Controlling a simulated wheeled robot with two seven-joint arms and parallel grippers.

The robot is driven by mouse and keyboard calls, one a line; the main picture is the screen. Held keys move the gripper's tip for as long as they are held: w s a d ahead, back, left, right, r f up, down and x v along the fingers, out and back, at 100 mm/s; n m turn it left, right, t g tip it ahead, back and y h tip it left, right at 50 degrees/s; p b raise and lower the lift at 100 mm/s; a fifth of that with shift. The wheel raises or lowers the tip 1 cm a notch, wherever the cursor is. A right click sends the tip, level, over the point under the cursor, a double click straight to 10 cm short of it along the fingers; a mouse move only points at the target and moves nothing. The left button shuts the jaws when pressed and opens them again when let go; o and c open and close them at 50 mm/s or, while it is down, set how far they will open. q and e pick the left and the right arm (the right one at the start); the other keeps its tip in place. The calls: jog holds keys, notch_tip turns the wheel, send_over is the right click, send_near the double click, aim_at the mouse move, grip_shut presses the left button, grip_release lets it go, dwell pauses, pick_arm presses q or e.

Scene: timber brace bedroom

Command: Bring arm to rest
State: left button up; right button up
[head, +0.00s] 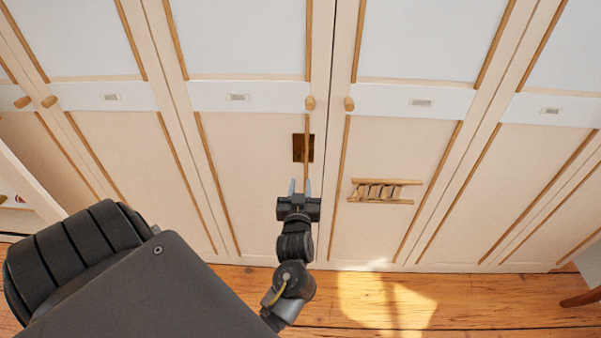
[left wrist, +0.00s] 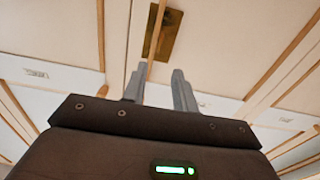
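My left gripper (head: 300,187) is in front of the lower part of a pale wardrobe door, with its fingers pointing up at a brass-coloured plate (head: 303,148). The two grey fingers are apart with nothing held between them; they also show in the left wrist view (left wrist: 159,88). The plate shows beyond the fingertips in the left wrist view (left wrist: 163,35), with a thin wooden strip running across it. I see a gap between fingertips and plate in the head view. My right gripper is not in view.
A row of wardrobe doors with round wooden knobs (head: 310,103) fills the view. A small ladder-like wooden piece (head: 385,191) is at the door right of my gripper. The plank floor (head: 430,300) is clear in front. Wooden furniture legs (head: 580,298) stand at far right.

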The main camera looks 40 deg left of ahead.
pick_arm(q)
jog(key=s+d+f+m+g+h, duration=0.1)
jog(key=d+f+m+h, duration=0.25)
jog(key=f, duration=0.85)
jog(key=d+f+m+g+h, duration=0.1)
jog(key=d+f+m+h, duration=0.3)
jog(key=f, duration=0.8)
jog(key=s+d+f+g+h, duration=0.1)
jog(key=s+d+f+g, duration=0.1)
jog(key=s+f, duration=0.5)
jog(key=s+d+f+g+h, duration=0.1)
jog(key=s+d+f+g, duration=0.15)
jog(key=s+f, duration=0.45)
jog(key=s+f+g, duration=0.2)
jog(key=s+f, duration=0.3)
jog(key=s, duration=0.4)
jog(key=s+a+f+m+g+h, duration=0.1)
jog(key=s+f+g, duration=0.1)
jog(key=s+f, duration=0.3)
jog(key=s+f+m+g, duration=0.1)
jog(key=s+f+g, duration=0.2)
jog(key=s, duration=1.1)
notch_tip(320, 180, down, 3)
jog(key=shift+a+f, duration=0.1)
jog(key=shift+a, duration=0.05)
